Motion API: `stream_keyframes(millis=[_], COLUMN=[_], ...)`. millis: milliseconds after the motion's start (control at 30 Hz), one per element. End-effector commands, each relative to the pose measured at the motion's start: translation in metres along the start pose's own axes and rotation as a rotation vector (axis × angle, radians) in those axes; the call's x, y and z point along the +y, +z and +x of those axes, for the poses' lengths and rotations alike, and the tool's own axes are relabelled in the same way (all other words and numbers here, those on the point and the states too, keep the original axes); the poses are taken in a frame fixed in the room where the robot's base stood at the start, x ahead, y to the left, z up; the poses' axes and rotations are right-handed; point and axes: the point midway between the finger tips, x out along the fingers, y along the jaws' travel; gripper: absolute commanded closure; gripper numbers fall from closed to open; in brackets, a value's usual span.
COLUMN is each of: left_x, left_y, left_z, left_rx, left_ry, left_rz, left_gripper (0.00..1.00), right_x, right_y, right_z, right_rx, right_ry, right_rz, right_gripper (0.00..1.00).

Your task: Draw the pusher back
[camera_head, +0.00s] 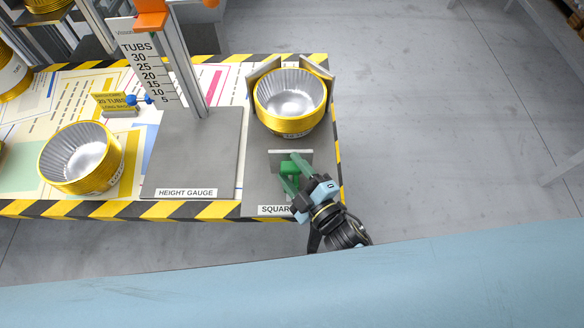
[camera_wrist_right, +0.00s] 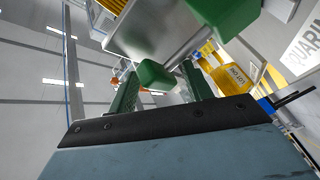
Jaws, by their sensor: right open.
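The pusher is a pale upright plate (camera_head: 277,154) with a green handle (camera_head: 289,168) on its near side, standing on the grey "SQUAR…" base plate (camera_head: 262,190). A yellow-banded metal tub (camera_head: 290,122) stands beyond it between angled grey guides, with a gap between tub and pusher plate. My right gripper (camera_head: 295,174) is open, its two green fingers close about the green handle. In the right wrist view, a green block (camera_wrist_right: 156,75) shows between the fingers; whether they touch it I cannot tell. My left gripper is not in view.
The height gauge (camera_head: 200,150) with its tall scale post stands left of the pusher. Another tub (camera_head: 82,160) stands further left, near a small yellow card sign (camera_head: 115,103). The striped table edge (camera_head: 110,209) runs along the front; open floor lies to the right.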

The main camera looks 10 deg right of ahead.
Motion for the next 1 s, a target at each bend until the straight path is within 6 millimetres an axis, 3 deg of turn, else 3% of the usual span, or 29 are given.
stream_keyframes(millis=[133,500,700,1000], left_x=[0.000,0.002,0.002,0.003], left_y=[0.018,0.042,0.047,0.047], left_z=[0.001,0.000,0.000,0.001], left_rx=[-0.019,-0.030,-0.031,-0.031], left_ry=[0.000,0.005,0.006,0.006], left_rz=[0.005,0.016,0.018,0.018], left_gripper=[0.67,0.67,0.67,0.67], right_x=[0.000,0.000,0.000,0.000], right_y=[0.000,0.001,0.001,0.001], right_z=[-0.028,-0.106,-0.125,-0.127], right_rx=[-0.003,-0.005,-0.004,-0.004], right_ry=[-0.004,-0.005,-0.003,-0.003], right_rz=[-0.002,-0.001,-0.001,-0.002], right_gripper=[0.50,0.50,0.50,0.50])
